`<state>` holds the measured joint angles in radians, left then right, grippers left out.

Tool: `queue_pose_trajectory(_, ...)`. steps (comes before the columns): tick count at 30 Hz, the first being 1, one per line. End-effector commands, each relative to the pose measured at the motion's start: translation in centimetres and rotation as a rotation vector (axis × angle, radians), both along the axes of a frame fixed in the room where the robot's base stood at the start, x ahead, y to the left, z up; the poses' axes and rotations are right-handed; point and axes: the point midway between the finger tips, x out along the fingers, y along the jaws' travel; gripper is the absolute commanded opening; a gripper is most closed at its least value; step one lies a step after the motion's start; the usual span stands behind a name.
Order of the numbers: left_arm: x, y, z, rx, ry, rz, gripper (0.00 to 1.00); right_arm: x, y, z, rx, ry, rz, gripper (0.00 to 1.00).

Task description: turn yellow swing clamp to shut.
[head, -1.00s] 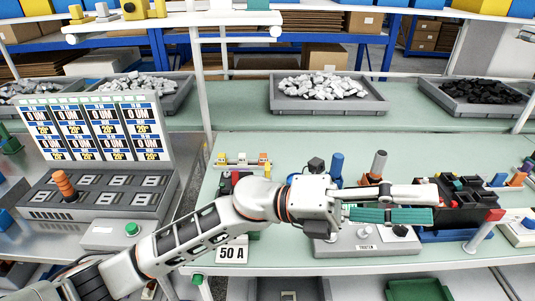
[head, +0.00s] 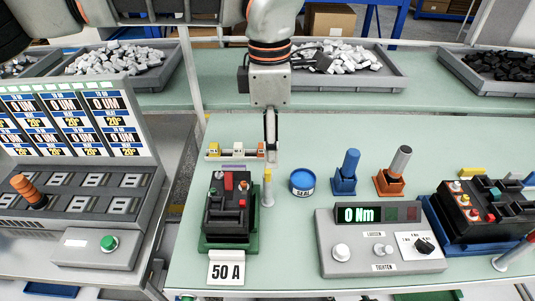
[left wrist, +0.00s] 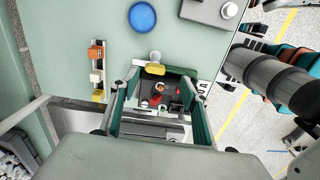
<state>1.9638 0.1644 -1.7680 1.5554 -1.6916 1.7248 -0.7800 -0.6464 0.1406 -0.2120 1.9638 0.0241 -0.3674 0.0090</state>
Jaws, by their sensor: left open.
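The yellow swing clamp (head: 267,178) is a small yellow bar on a pale upright post, just right of the black breaker (head: 228,212) in its green fixture (head: 229,246). In the left wrist view the yellow bar (left wrist: 155,70) lies beside the breaker (left wrist: 165,97), along its edge; I cannot tell whether it overlaps it. My left gripper (head: 271,150) points down, behind the clamp and breaker in the head view, touching neither as far as I see. In the left wrist view its two teal-padded fingers (left wrist: 160,90) are spread and empty, framing the breaker from above.
A blue round tin (head: 302,182), blue and orange tool holders (head: 390,186) and a grey torque tester (head: 375,262) stand to the right. A small block rack (head: 236,151) is close to my left gripper. A second black unit (head: 480,210) has its own yellow bar (head: 471,171).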

Motion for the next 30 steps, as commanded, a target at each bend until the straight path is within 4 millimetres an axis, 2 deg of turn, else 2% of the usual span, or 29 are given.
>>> queue_pose_trajectory(5, 0.7, 0.9, -0.1, 0.029, -0.024, 0.009, 0.46, -0.1, 0.0, -0.1, 0.001, 0.001, 0.0, 0.4)
queue_pose_trajectory(18, 0.6, 0.8, -6.2, 0.026, -0.021, 0.008, 0.46, -0.3, 0.1, -0.2, 0.0, 0.008, 0.0, 0.4)
queue_pose_trajectory(24, 0.6, 0.7, -7.2, 0.025, -0.023, 0.008, 0.46, -0.3, 0.1, -0.2, 0.0, 0.008, 0.0, 0.4)
queue_pose_trajectory(30, 0.6, 0.7, -7.3, 0.025, -0.023, 0.008, 0.46, -0.3, 0.1, -0.2, 0.001, 0.007, 0.0, 0.4)
